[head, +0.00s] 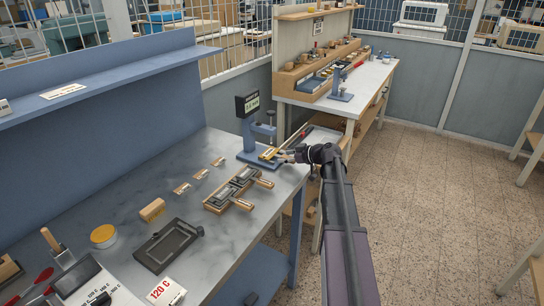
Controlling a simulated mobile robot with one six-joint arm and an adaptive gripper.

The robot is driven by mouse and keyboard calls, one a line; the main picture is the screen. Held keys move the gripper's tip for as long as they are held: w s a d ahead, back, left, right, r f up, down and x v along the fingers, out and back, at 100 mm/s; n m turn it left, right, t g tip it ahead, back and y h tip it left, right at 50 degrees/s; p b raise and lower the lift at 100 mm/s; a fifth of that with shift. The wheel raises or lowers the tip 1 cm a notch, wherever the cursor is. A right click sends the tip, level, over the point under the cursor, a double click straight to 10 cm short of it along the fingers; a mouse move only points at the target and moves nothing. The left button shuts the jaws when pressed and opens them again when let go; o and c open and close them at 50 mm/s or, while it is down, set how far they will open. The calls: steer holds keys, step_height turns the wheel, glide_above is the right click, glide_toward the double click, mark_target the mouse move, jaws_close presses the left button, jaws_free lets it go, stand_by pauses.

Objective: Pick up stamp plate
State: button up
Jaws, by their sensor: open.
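My gripper (284,156) is at the far right end of the grey bench, beside the base of a blue stamping press (248,130). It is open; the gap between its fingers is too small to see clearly. A small yellow-orange piece (268,153) lies on the press base, close to the fingertips. I cannot tell whether the fingers touch it or whether it is the stamp plate. Two dark plate-like pieces with wooden handles (263,182) rest in a wooden holder (215,207), left of and nearer than my gripper. Several small wood-coloured pieces (200,174) lie farther left.
A second bench (372,80) stands behind. The speckled floor (440,220) on the right is clear.

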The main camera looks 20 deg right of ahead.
mark_target(285, 156)
jaws_close()
stand_by(0.3)
steer(key=shift+r, duration=0.15)
step_height(285, 156, up, 3)
steer(key=p, duration=0.3)
steer(key=shift+r+p, duration=0.2)
steer(key=shift+p, duration=0.2)
steer(key=s+d+r+p, duration=0.1)
steer(key=s, duration=1.5)
steer(key=shift+d+r, duration=0.15)
steer(key=shift+d, duration=0.25)
steer(key=shift+w, duration=0.1)
step_height(285, 156, up, 4)
steer(key=p, duration=0.4)
steer(key=shift+r+p, duration=0.15)
steer(key=shift+p, duration=0.15)
